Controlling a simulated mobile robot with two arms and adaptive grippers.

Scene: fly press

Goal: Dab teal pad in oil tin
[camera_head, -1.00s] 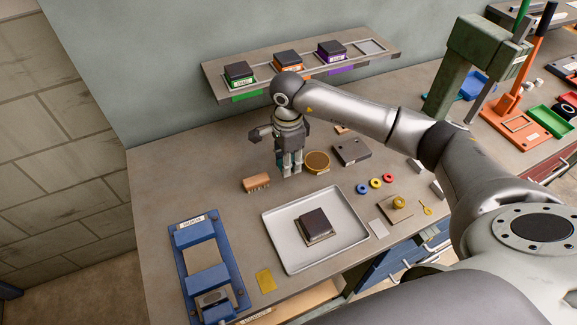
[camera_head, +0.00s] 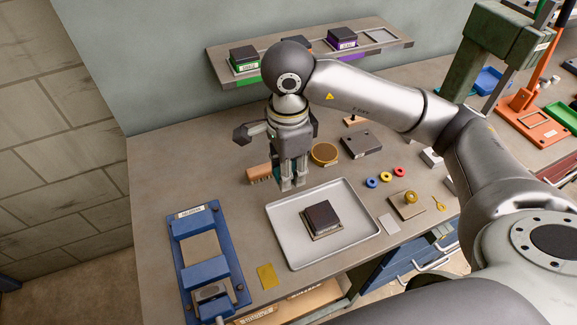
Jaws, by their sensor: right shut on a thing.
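The oil tin (camera_head: 324,153) is a round, gold-brown open tin on the bench, behind the grey tray. My right gripper (camera_head: 292,187) points down in front of and left of the tin, apart from it in the picture. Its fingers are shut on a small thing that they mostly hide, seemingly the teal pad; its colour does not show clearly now. I cannot tell how high the fingertips are above the bench. My left gripper is not in view.
A wooden brush (camera_head: 260,174) lies close left of the gripper. The grey tray (camera_head: 280,237) holds a dark block (camera_head: 322,215). A dark grey plate (camera_head: 361,143) lies right of the tin. A blue fixture (camera_head: 208,265) stands at front left. A shelf (camera_head: 226,56) is behind.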

